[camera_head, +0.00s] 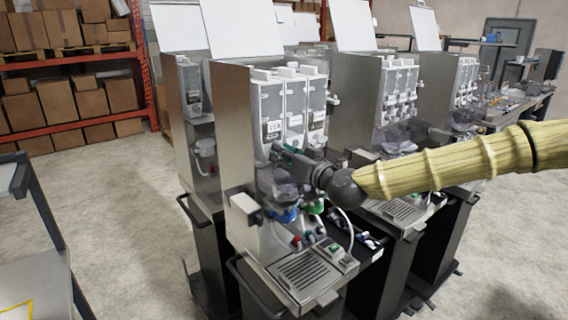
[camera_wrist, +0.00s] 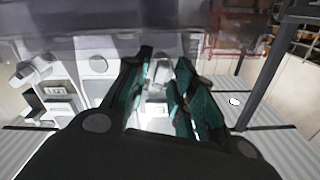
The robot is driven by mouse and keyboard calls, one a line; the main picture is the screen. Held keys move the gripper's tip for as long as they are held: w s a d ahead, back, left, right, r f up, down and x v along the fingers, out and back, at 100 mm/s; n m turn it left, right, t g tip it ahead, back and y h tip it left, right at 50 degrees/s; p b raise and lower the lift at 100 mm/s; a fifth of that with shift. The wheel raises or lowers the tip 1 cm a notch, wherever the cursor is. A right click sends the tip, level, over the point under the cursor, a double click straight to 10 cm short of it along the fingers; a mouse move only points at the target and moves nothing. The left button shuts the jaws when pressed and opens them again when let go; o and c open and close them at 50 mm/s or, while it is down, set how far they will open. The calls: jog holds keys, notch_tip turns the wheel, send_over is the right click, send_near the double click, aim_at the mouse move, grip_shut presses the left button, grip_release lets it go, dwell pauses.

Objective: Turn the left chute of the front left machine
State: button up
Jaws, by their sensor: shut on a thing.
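The front left machine (camera_head: 235,140) is a grey metal dispenser with its lid raised and upright pale canisters (camera_head: 270,106) inside. My gripper (camera_head: 278,152) reaches in from the right, at the lower front of the left canister. Its green fingers also show in the wrist view (camera_wrist: 164,66), on both sides of a small pale part, the left chute (camera_wrist: 157,84). The fingers are shut on it. In the head view my gripper hides most of the chute, so its angle cannot be told.
Below my gripper are a blue-ringed bowl (camera_head: 285,215), coloured knobs, a white hose and a drip grate (camera_head: 301,271). Other dispensers (camera_head: 345,95) stand close on the right and behind. Open floor (camera_head: 120,200) lies to the left, with a cart (camera_head: 30,255) at the edge.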

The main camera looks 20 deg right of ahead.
jog(key=shift+d+f+m+b, duration=0.1)
jog(key=shift+f+m+b, duration=0.1)
jog(key=shift+m+b, duration=4.55)
jog(key=shift+d+f+m+b, duration=0.1)
jog(key=shift+f+m+b, duration=0.05)
jog(key=shift+m+b, duration=4.6)
jog(key=shift+a+m+p, duration=0.1)
jog(key=shift+m+p, duration=0.45)
jog(key=shift+m, duration=0.25)
jog(key=o, duration=0.7)
